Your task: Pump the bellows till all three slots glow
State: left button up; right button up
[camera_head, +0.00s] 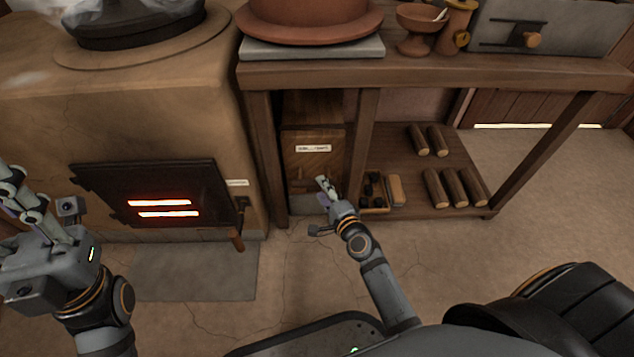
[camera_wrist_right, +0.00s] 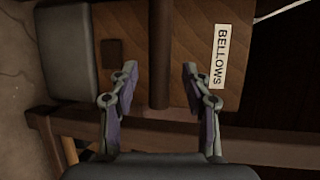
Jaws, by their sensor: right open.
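The bellows (camera_head: 312,130) is a wooden box with a white label, under the table beside the stove. The wrist view shows its front (camera_wrist_right: 205,70) with the label BELLOWS (camera_wrist_right: 220,56). A dark wooden bar (camera_wrist_right: 160,50) on it lies between the fingers of my right gripper (camera_head: 324,187). This gripper is open; I cannot tell whether the fingers touch the bar. The stove door (camera_head: 192,180) is dark, with two glowing orange-red slots (camera_head: 160,203); no third glowing slot shows. My left gripper (camera_head: 45,215) is at the left edge, in front of the stove; its opening is unclear.
The clay stove (camera_head: 150,110) fills the left. The wooden table (camera_head: 450,75) carries a big clay vessel (camera_head: 308,15) and small pots. Its lower shelf (camera_head: 410,185) holds several logs and a brush-like block (camera_head: 396,189).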

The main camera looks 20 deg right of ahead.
aim_at(319, 186)
jog(key=x, duration=0.4)
jog(key=shift+w, duration=0.15)
grip_shut()
jog(key=shift+f, duration=0.1)
